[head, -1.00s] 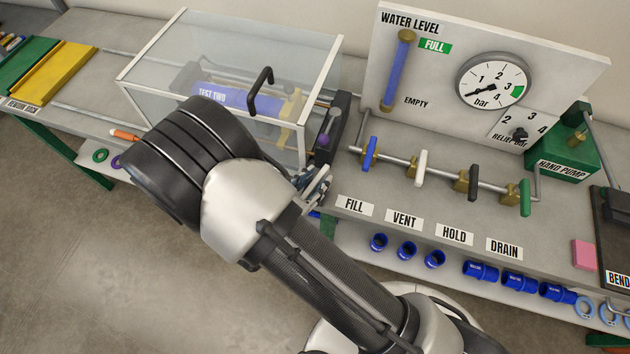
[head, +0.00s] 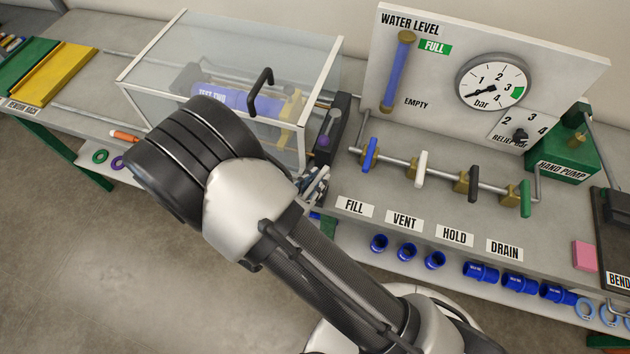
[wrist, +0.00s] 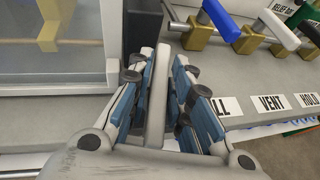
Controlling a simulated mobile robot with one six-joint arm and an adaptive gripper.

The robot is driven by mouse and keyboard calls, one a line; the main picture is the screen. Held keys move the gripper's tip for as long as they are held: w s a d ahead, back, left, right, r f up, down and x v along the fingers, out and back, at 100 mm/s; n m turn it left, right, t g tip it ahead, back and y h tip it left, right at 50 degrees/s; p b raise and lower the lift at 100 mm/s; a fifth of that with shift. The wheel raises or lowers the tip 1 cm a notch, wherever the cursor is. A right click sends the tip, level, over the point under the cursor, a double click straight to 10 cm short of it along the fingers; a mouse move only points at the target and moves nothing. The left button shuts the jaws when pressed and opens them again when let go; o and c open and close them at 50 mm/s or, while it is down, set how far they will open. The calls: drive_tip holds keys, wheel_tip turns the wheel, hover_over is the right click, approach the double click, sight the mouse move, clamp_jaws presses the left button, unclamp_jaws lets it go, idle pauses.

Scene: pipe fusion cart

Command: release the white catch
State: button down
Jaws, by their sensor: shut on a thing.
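The white catch (wrist: 157,95) is a pale upright bar at the front right corner of the clear test box (head: 303,142). In the wrist view, my gripper (wrist: 160,78) has its blue-padded fingers on both sides of the bar and is shut on it. In the head view, my gripper (head: 315,183) is partly hidden behind my wrist, and I cannot make out the catch there.
A dark upright block with a purple knob (head: 323,141) stands close right of the box. Farther right is a row of valves, the blue fill lever (head: 370,154) nearest. The gauge panel (head: 440,85) stands behind them. Blue fittings (head: 480,271) lie on the lower shelf.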

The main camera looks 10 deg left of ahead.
drive_tip(key=shift+n+y+b, duration=0.35)
drive_tip(key=shift+n+y, duration=0.25)
drive_tip(key=shift+y, duration=0.1)
drive_tip(key=c, duration=1.6)
unclamp_jaws()
drive_tip(key=v, duration=1.2)
drive_tip(key=shift+f, duration=0.15)
